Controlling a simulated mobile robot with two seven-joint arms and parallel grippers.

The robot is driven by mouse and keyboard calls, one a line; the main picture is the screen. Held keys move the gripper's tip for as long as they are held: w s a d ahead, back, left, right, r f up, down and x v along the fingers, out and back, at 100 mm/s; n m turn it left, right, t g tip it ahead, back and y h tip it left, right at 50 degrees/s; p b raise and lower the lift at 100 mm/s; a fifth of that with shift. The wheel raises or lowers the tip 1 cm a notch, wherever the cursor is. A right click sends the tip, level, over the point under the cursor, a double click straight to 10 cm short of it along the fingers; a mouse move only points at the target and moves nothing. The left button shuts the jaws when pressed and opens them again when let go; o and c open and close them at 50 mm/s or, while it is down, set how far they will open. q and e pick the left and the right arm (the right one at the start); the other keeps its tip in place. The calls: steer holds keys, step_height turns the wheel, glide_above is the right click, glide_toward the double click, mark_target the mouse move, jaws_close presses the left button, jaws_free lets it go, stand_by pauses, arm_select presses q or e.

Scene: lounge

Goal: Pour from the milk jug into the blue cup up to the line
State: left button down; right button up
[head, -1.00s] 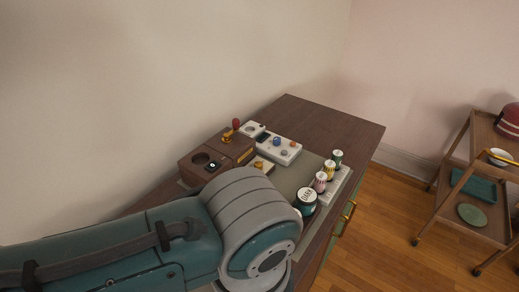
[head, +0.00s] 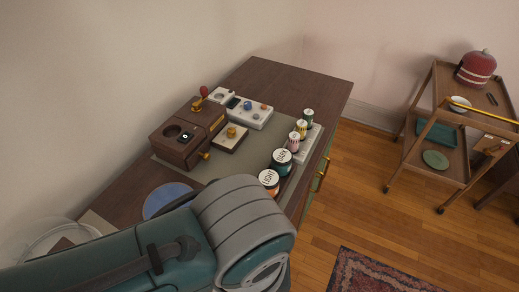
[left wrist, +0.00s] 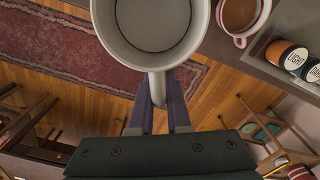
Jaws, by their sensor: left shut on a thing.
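In the left wrist view, my left gripper (left wrist: 158,112) is shut on the handle of a pale grey round vessel (left wrist: 103,18), which looks like the milk jug. I look down into its open top; a smooth grey round surface shows inside, and I cannot tell whether it is milk or the bottom. In the head view my left arm hides the gripper and the vessel. A blue disc (head: 165,197) lies on the cabinet top beside my arm, partly hidden; I cannot make out a blue cup for certain. My right gripper is not in view.
A pinkish cup of brown liquid (left wrist: 240,14) stands near the held vessel. On the cabinet (head: 275,77) are a brown coffee machine (head: 172,150), a white control box (head: 250,114) and labelled jars (head: 269,182). A trolley (head: 447,75) stands right. The cabinet's far end is clear.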

arm_select(q)
steer(key=shift+d+f+h+b, duration=0.15)
steer(key=shift+h+b, duration=0.75)
steer(key=shift+h, duration=0.05)
steer(key=shift+d+f+h+b, duration=0.15)
steer(key=shift+d+h+b, duration=0.05)
steer(key=shift+h+b, duration=0.8)
steer(key=shift+d+f+h+b, duration=0.15)
steer(key=shift+h+b, duration=0.7)
steer(key=shift+h, duration=0.1)
steer(key=shift+a+h+b, duration=0.2)
steer(key=shift+h+b, duration=0.9)
steer(key=shift+b, duration=0.8)
steer(key=shift+f, duration=0.1)
stand_by(0.4)
steer(key=shift+f+b, duration=0.3)
steer(key=shift+b, duration=0.35)
